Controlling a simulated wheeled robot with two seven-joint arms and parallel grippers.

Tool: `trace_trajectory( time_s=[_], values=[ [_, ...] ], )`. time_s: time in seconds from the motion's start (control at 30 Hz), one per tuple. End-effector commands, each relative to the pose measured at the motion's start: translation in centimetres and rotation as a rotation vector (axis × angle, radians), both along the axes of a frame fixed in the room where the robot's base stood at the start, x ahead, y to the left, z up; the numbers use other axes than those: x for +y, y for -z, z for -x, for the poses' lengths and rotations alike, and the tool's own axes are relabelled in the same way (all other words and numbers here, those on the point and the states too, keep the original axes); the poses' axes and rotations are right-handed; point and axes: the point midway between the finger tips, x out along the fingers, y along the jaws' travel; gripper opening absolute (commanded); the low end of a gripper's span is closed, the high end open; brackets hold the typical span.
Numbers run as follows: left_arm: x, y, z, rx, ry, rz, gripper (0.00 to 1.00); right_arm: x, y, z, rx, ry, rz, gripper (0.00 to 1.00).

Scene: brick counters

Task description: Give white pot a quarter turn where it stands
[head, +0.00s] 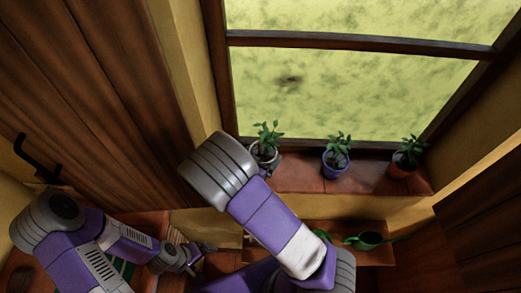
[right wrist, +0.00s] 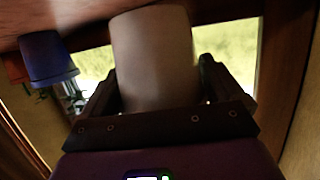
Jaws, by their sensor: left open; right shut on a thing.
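The white pot (head: 262,153) with a leafy plant stands at the left end of the brick window sill in the head view, partly hidden by my right arm. It fills the middle of the right wrist view (right wrist: 154,55), which looks upside down. My right gripper (right wrist: 156,88) has one dark finger on each side of the pot and is shut on it. In the head view this gripper is mostly hidden behind my arm. My left gripper (head: 200,250) is open, low at the left and well away from the pot.
A blue pot (head: 336,163) with a plant stands right of the white pot on the sill (head: 370,183), and an orange pot (head: 401,168) further right. The window is behind. A green watering can (head: 368,240) is on a lower shelf. A wooden door (head: 110,80) is at left.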

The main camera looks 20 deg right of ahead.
Motion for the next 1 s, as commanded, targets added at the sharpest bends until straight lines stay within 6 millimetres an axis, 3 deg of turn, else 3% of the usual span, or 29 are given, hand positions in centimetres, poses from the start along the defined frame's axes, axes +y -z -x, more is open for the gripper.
trace_trajectory(
  time_s=[0.2, 0.6, 1.0],
  values=[
    [0.0, -0.6, 0.0, -0.001, 0.000, 0.000, 1.00, 0.1, 0.1, -0.1, -0.002, 0.151, -0.002, 0.41],
    [0.0, 1.1, 0.0, -0.001, 0.000, 0.000, 1.00, 0.0, 2.3, 0.0, 0.000, 0.142, 0.000, 0.41],
    [0.0, 1.4, 0.0, -0.001, 0.000, 0.000, 1.00, 0.1, 2.8, 0.0, -0.001, 0.141, 0.001, 0.41]
  ],
)
